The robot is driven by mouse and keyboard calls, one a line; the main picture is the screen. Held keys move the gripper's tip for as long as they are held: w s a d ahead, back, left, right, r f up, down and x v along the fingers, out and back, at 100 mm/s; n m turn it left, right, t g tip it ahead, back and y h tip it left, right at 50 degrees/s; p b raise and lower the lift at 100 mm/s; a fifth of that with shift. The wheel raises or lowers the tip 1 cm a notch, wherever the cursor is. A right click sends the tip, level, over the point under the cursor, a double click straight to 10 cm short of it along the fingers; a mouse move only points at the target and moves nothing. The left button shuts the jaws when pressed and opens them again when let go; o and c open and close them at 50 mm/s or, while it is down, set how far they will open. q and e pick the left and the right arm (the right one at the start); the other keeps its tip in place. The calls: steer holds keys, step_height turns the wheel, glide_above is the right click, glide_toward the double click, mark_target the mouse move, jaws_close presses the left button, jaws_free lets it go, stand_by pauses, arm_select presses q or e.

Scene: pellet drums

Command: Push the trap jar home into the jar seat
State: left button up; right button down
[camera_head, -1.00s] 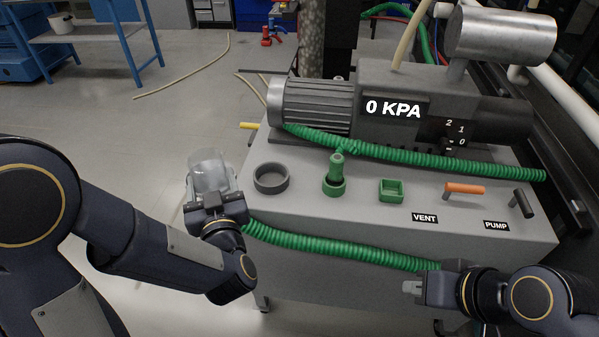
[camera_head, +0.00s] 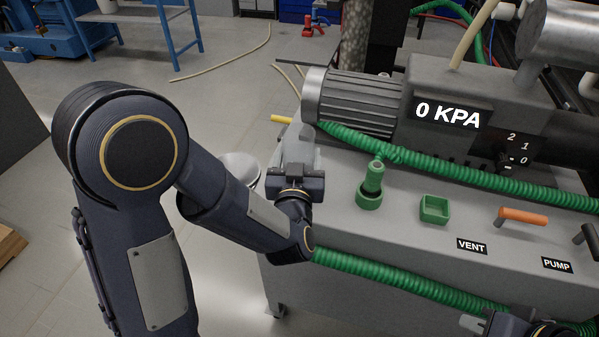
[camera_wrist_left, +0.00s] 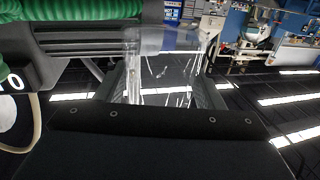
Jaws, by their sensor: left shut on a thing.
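The trap jar is a clear cylinder (camera_wrist_left: 165,68), held between the fingers of my left gripper in the left wrist view. In the head view my left gripper (camera_head: 296,172) is over the left end of the grey bench top, left of the green funnel-like fitting (camera_head: 372,182). The jar is hard to make out there. The dark ring-shaped jar seat is hidden behind my left gripper and wrist, so I cannot tell whether the jar touches it. My right gripper (camera_head: 474,323) is at the bottom edge, in front of the bench and partly cut off; its jaw opening is unclear.
The bench holds a square green holder (camera_head: 434,209), an orange handle (camera_head: 523,216) and a pump with a 0 KPA display (camera_head: 448,115). A green hose (camera_head: 400,277) runs along the bench front. A pale round container (camera_head: 240,168) shows behind my left arm.

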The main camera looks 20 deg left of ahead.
mark_target(298, 159)
arm_select(q)
steer(key=shift+w+a+f, duration=0.25)
steer(key=shift+w+f, duration=0.7)
steer(key=shift+f, duration=0.2)
steer(key=shift+w+f+b, duration=0.15)
steer(key=shift+f+b, duration=0.15)
steer(key=shift+f, duration=1.4)
steer(key=shift+f+b, duration=0.3)
steer(key=shift+b, duration=0.05)
steer(key=o, duration=1.1)
steer(key=shift+r, duration=0.15)
